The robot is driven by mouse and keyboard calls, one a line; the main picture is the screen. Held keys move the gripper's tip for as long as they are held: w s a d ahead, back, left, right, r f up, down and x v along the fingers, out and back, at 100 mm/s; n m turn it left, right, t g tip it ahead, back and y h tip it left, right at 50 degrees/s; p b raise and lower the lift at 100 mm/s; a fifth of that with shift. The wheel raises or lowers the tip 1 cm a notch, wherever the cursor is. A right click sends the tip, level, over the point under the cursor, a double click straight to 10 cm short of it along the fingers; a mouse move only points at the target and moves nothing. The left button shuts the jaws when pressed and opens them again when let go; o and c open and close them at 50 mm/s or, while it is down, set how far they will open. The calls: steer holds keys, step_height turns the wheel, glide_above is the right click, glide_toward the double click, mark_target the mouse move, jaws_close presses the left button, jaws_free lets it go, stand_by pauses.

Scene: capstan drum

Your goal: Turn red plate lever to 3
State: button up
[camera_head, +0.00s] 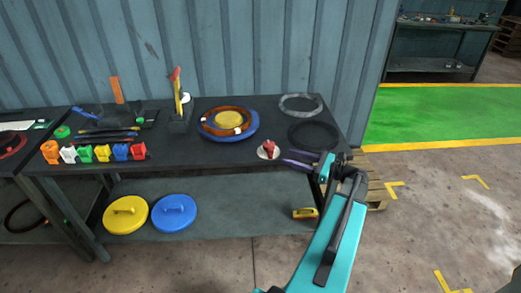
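A small red lever (269,145) stands on a round white plate (263,154) near the front right of the dark workbench. Any numbers on the plate are too small to read. My gripper (284,157) is just right of the plate, with its two purple fingers pointing left toward the lever. The fingers are apart with a gap between them, and nothing shows in the gap. The gripper appears clear of the lever.
A blue disc (208,134) with a brown ring lies left of the lever. A grey ring (290,104) and a black disc (325,133) lie behind my gripper. A tall yellow-and-red lever (178,92) stands further left. Several coloured blocks line the front left edge.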

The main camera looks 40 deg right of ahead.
mark_target(269, 149)
steer(key=shift+w, duration=0.1)
steer(key=shift+p+x, duration=2.1)
steer(key=shift+x, duration=4.65)
steer(key=shift+f, duration=0.1)
